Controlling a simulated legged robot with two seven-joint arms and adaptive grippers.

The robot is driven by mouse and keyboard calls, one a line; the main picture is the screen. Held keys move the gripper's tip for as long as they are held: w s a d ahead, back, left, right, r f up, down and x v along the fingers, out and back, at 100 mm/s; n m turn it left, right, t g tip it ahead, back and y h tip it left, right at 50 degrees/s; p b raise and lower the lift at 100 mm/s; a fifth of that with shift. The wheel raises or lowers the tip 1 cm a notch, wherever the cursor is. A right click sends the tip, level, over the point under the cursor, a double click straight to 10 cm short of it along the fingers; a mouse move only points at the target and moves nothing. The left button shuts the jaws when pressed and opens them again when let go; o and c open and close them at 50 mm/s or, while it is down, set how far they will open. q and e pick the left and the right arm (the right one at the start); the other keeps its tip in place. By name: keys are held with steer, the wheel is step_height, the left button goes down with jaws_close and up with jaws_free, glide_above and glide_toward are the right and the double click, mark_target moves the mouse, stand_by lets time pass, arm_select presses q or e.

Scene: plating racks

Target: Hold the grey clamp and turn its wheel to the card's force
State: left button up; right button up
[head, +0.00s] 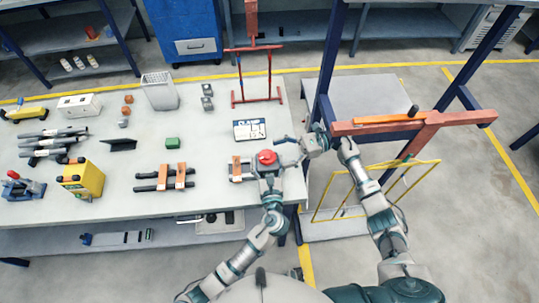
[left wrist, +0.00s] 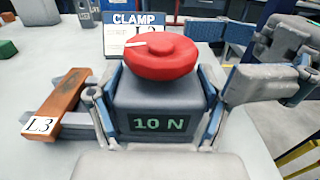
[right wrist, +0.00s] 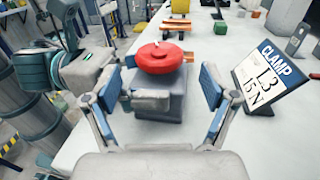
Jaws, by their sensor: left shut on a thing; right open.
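The grey clamp (left wrist: 155,95) stands upright on the table, with a red wheel (left wrist: 162,55) on top. Its display reads 10 N in the left wrist view. The red wheel also shows in the head view (head: 267,157). My left gripper (left wrist: 165,85) is shut on the clamp's body, one finger on each side. My right gripper (right wrist: 162,78) is open, its fingers spread either side of the clamp in its own view, apart from the wheel. The card (right wrist: 270,80) stands behind the clamp and reads CLAMP, L3, 15 N.
A brown block on grey bars (left wrist: 65,92), tagged L3, lies left of the clamp. A similar block pair (head: 175,176) lies farther left. The red frame (head: 257,75) stands behind.

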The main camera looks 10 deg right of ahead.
mark_target(269, 155)
steer(key=shift+s+a, duration=0.2)
steer(key=shift+a, duration=0.95)
steer(key=shift+s+a, duration=0.2)
steer(key=shift+a, duration=0.9)
steer(key=c, duration=1.2)
steer(key=shift+m+t, duration=0.3)
steer(key=shift+t, duration=0.2)
